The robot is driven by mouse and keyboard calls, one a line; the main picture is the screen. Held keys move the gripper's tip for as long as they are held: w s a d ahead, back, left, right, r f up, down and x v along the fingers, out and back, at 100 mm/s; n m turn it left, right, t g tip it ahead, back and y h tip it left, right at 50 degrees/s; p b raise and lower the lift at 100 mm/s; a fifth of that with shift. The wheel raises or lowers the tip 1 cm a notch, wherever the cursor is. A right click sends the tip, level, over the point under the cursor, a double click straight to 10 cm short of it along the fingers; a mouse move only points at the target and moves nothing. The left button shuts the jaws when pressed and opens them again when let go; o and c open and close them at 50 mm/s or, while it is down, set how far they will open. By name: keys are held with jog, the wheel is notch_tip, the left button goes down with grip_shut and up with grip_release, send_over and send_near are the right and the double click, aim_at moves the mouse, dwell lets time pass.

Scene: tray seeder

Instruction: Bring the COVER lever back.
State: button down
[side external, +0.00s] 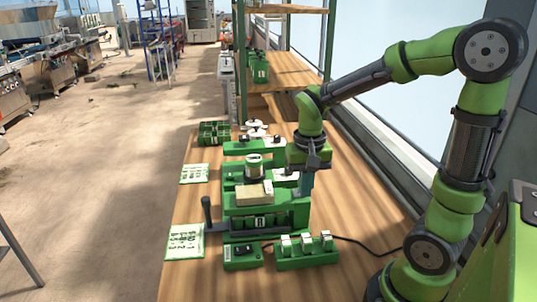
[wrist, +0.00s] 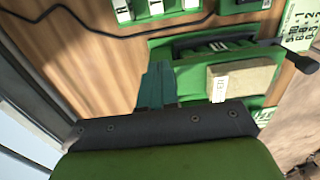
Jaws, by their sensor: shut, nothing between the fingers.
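The green tray seeder (side external: 240,210) stands on the wooden table; its near end also shows in the wrist view (wrist: 185,52). A black-handled lever (side external: 207,212) stands upright at its left front corner; the same handle seems to show at the right in the wrist view (wrist: 300,36). I cannot read a COVER label on it. My gripper (side external: 306,190) is at the seeder's right side, across the machine from that handle. Its teal fingers (wrist: 155,84) are shut and empty, pointing down beside the green body. Whether they touch it is unclear.
A tan block (side external: 255,193) sits on the seeder, with a round canister (side external: 254,167) behind it. A row of white-topped switches (side external: 306,243) and a small green box (side external: 241,256) stand in front. Printed cards (side external: 185,242) lie at left. A black cable (side external: 360,243) runs right.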

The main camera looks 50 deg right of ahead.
jog(key=shift+w, duration=0.1)
jog(key=shift+w+d+f, duration=0.1)
jog(key=shift+w+d, duration=0.85)
jog(key=shift+d, duration=0.1)
jog(key=shift+w, duration=0.1)
jog(key=shift+w+d, duration=0.5)
jog(key=shift+d, duration=0.05)
jog(key=shift+s+a+r, duration=0.15)
jog(key=shift+r, duration=0.9)
jog(key=shift+s+a+r, duration=0.1)
jog(key=shift+r, duration=0.95)
jog(key=shift+s+a+r, duration=0.15)
jog(key=shift+r, duration=0.9)
jog(key=shift+w+f, duration=0.15)
jog(key=s+a+r+n+t+y, duration=0.2)
jog(key=s+a+n+t, duration=0.3)
jog(key=a, duration=0.6)
jog(key=s+r+t, duration=0.1)
jog(key=s+t, duration=0.1)
jog(key=shift+s+r, duration=0.4)
